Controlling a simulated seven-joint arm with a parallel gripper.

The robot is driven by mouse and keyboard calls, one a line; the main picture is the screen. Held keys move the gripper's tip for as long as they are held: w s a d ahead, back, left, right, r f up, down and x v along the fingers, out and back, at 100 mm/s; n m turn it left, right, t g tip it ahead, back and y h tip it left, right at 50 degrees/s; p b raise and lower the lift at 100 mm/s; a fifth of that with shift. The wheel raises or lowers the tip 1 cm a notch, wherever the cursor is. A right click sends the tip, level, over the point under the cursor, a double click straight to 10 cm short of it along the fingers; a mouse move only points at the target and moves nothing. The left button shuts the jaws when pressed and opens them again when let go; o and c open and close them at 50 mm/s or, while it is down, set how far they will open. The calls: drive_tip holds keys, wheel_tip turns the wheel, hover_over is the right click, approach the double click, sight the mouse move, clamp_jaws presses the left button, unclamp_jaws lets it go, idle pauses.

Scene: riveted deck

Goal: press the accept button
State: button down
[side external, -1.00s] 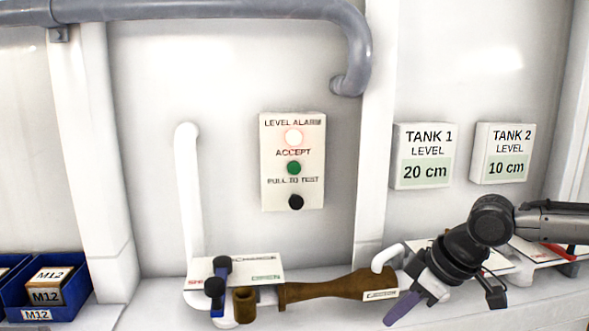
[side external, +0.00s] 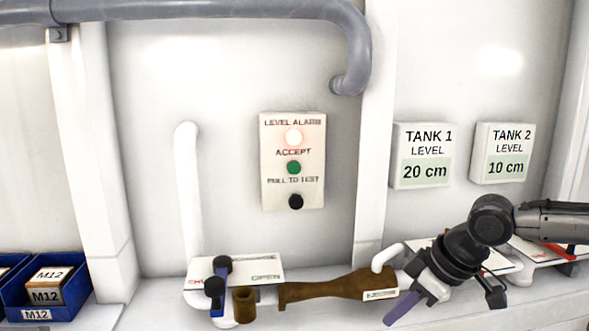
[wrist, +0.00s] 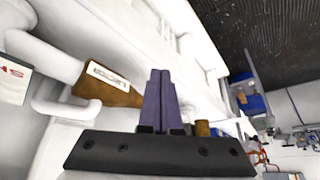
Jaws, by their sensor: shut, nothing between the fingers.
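The level alarm panel (side external: 274,195) is a pale plate on the back wall in the side view. Its top lamp (side external: 293,137) glows whitish-red. The green accept button (side external: 293,168) sits below the lamp, under the word ACCEPT. A black pull-to-test knob (side external: 295,202) is at the bottom. My gripper (side external: 402,309) is low and to the right of the panel, well apart from it, in front of the brown pipe piece. In the wrist view its purple fingers (wrist: 159,101) are together and empty. The panel is not recognisable in the wrist view.
A labelled brown pipe piece (side external: 340,288) lies along the bench, with a blue-handled valve (side external: 219,278) to its left. Tank level displays (side external: 422,156) and (side external: 503,153) hang on the right. Blue bins (side external: 65,312) stand at far left. A grey pipe (side external: 200,10) crosses above. The wall around the panel is clear.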

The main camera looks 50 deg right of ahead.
sight(294, 168)
idle(0.8)
drive_tip(key=w+d+r+n+t+h, duration=0.2)
drive_tip(key=w+d+r+n, duration=0.15)
drive_tip(key=w+r, duration=0.2)
drive_tip(key=w+a+r+n+t, duration=0.2)
drive_tip(key=w+a+r+n, duration=0.1)
drive_tip(key=r, duration=0.4)
drive_tip(key=w+a+r+n+t, duration=0.3)
drive_tip(key=w+a+r+n, duration=0.1)
drive_tip(key=w+r+n, duration=0.2)
drive_tip(key=shift+r+n+y, duration=0.4)
drive_tip(key=shift+r+n, duration=0.05)
drive_tip(key=shift+w+d, duration=0.15)
drive_tip(key=shift+w, duration=0.05)
drive_tip(key=shift+w+d, duration=3)
drive_tip(key=shift+d, duration=0.05)
drive_tip(key=shift+w+d, duration=0.1)
drive_tip(key=shift+w, duration=0.05)
